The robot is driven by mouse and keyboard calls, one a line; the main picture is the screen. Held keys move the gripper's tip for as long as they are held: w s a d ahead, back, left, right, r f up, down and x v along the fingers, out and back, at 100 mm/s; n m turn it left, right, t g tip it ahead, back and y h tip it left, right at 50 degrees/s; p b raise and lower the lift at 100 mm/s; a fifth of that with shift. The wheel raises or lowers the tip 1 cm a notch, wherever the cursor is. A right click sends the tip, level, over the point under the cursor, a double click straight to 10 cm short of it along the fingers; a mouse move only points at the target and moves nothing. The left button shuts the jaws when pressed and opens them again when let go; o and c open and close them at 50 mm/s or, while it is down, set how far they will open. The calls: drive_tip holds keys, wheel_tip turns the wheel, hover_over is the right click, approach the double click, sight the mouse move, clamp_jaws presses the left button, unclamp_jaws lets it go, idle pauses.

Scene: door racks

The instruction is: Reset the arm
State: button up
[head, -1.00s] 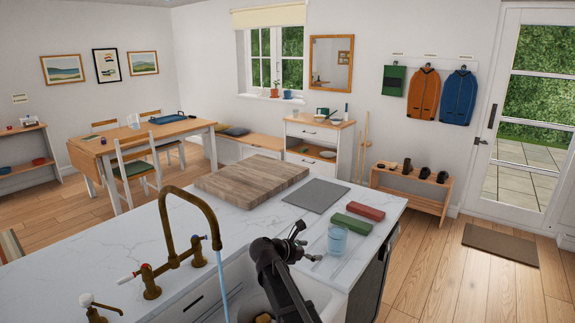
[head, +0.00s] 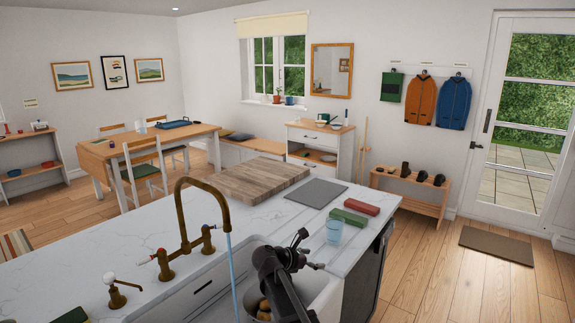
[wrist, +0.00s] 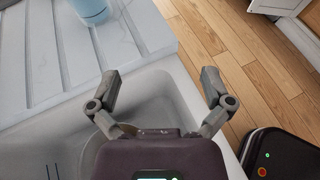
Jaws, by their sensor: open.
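My gripper (head: 312,250) is in the head view over the right part of the white sink (head: 320,292), its fingers pointing right. In the wrist view my gripper (wrist: 160,78) has its two fingers spread wide with nothing between them. The sink basin (wrist: 150,100) lies below it. My arm rises from the bottom of the head view, bent at the wrist, and hides part of the sink. A light blue cup (head: 334,230) stands on the counter beyond the gripper, apart from it. The cup also shows at the top of the wrist view (wrist: 90,10).
A brass tap (head: 183,215) runs water into the sink left of my arm. A container holding brown items (head: 265,306) is partly hidden in the sink. Green (head: 349,217) and red (head: 361,206) blocks, a grey mat (head: 316,193) and a wooden board (head: 263,180) lie on the counter.

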drive_tip(key=s+d+f+m+g+y+p, duration=0.1)
drive_tip(key=s+d+f+m+g+y, duration=0.1)
drive_tip(key=s+d+f+m, duration=0.3)
drive_tip(key=s+d+f+m+g+y, duration=0.2)
drive_tip(key=s+d+m+g, duration=0.15)
drive_tip(key=s+m, duration=0.25)
drive_tip(key=s+f+m+g+y+p, duration=0.1)
drive_tip(key=s+f+m+y, duration=0.1)
drive_tip(key=s+m+y, duration=0.5)
drive_tip(key=shift+s+d+m, duration=0.35)
drive_tip(key=shift+s+m, duration=2.5)
drive_tip(key=shift+m, duration=0.15)
drive_tip(key=shift+f+g, duration=0.1)
drive_tip(key=shift+g, duration=0.15)
drive_tip(key=shift+c, duration=0.2)
